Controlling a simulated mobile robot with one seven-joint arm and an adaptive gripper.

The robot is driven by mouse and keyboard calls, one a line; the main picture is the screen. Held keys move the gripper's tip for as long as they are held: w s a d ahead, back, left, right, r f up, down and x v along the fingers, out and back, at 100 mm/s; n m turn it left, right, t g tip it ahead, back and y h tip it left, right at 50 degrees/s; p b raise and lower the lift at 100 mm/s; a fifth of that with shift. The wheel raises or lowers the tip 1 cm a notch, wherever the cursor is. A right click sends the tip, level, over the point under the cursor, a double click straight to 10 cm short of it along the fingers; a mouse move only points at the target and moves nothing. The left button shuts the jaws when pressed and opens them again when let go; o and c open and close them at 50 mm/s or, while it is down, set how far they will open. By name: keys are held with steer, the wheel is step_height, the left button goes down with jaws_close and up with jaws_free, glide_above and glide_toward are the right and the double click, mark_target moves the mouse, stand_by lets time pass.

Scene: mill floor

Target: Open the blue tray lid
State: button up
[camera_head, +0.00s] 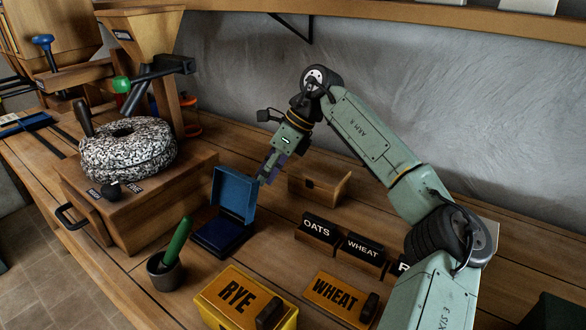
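A small blue tray (222,236) stands on the wooden bench at the middle of the view. Its blue lid (234,193) is hinged up and stands nearly upright at the back of the tray, so the dark blue inside shows. My gripper (267,178) reaches down from the upper right to the lid's right edge. Its fingertips are close beside or touching that edge; I cannot tell which. The fingers are small and seen side-on, so their opening does not show.
A mill with a speckled round stone (128,158) stands at left. A grey cup with a green-handled tool (165,270) is in front of the tray. A wooden box (318,189) stands to the right. OATS (317,231) and WHEAT (362,250) blocks and a yellow RYE bin (245,300) are nearby.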

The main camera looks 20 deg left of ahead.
steer(key=shift+w+d+r, duration=0.15)
steer(key=shift+w+d, duration=0.25)
steer(key=shift+d, duration=0.05)
steer(key=shift+w+d+f+p, duration=0.15)
steer(key=shift+w+d+p, duration=0.3)
steer(key=shift+w, duration=0.1)
steer(key=shift+w+d+f+p, duration=0.15)
steer(key=shift+w+d+p, duration=0.3)
steer(key=shift+w, duration=0.1)
steer(key=shift+w+d+f+p, duration=0.3)
steer(key=shift+w+d+p, duration=0.15)
steer(key=shift+w+d, duration=0.3)
steer(key=shift+w+d+f+p, duration=0.3)
steer(key=shift+w+d+p, duration=0.1)
steer(key=shift+w+d, duration=0.3)
steer(key=shift+w+r, duration=0.1)
steer(key=shift+v, duration=3.9)
